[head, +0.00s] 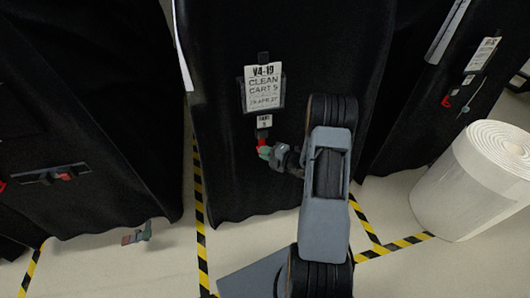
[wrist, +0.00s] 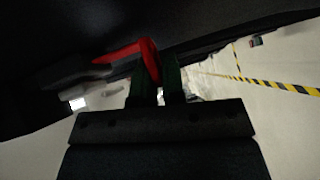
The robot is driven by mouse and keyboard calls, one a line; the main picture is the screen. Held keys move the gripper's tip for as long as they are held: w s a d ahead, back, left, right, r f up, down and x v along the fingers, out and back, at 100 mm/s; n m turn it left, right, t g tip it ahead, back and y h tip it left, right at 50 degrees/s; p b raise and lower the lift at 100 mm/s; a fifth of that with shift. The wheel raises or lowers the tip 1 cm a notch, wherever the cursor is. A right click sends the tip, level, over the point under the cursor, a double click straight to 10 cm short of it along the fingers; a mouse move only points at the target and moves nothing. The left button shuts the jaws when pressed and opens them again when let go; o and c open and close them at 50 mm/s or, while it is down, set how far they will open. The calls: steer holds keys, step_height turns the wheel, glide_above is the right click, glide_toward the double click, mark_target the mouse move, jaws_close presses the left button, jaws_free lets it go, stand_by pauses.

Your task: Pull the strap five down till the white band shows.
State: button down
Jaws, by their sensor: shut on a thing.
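A black covered cart with the label "V4-19 CLEAN CART 5" (head: 263,88) stands in the middle of the head view. Below the label is a small tag (head: 264,121) that seems to read "TAKE 5". Under it hangs a strap with a red end (head: 262,144). My gripper (head: 265,152) is at this red end, and its green fingertips are shut on it. In the wrist view the red piece (wrist: 146,58) lies between the green fingers of my gripper (wrist: 158,80). I cannot make out a white band on the strap; the fingers hide part of it.
Black covered carts stand at left (head: 85,110) and right (head: 455,80). A large white roll (head: 470,185) stands on the floor at right. Yellow-black tape (head: 200,220) marks the floor.

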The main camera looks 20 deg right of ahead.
step_height(320, 180, down, 10)
steer(key=b, duration=0.4)
steer(key=shift+f, duration=0.25)
steer(key=c, duration=1.2)
jaws_free()
steer(key=p+v, duration=0.2)
steer(key=v, duration=1.2)
